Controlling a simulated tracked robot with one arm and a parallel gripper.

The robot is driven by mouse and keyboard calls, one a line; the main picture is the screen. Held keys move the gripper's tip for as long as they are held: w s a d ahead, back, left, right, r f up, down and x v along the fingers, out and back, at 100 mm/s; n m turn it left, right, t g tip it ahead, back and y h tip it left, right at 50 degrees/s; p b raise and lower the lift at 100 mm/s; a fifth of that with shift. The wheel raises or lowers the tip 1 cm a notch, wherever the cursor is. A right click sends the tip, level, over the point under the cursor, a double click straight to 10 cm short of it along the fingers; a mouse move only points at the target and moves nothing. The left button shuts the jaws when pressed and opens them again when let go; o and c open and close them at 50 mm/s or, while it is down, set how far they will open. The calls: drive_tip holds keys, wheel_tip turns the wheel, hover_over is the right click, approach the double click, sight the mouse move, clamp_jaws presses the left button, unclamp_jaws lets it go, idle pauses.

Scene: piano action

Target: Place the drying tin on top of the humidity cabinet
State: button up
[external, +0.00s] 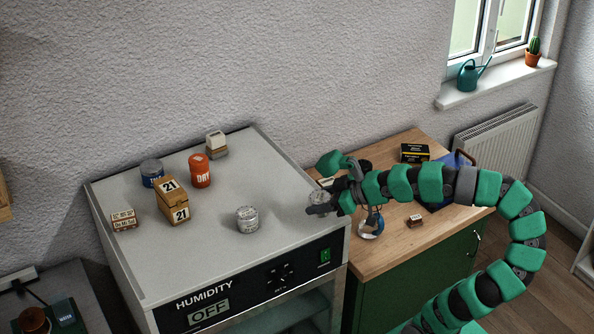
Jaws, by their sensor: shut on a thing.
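My gripper (332,198) is at the right edge of the humidity cabinet's top. It is shut on a small silvery round tin (319,197), which the jaws partly hide. Whether this tin touches the cabinet top I cannot tell. The humidity cabinet (215,262) has a pale flat top and a black front panel with an "OFF" display. An orange tin with "DRY" on its label (200,171) stands on the top towards the back. No label is readable on the held tin, so I cannot tell for sure which one is the drying tin.
The top's front left is clear. A wooden worktop (383,252) adjoins at right.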

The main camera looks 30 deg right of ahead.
drive_tip(key=p, duration=0.1)
hover_over(283, 206)
drive_tip(key=shift+f, duration=2.35)
drive_tip(key=shift+f, duration=0.1)
drive_tip(key=o, duration=1)
drive_tip(key=shift+s+d+r, duration=0.25)
drive_tip(key=shift+d+r, duration=0.05)
drive_tip(key=shift+r, duration=0.1)
drive_tip(key=v, duration=1.1)
drive_tip(key=shift+b, duration=0.4)
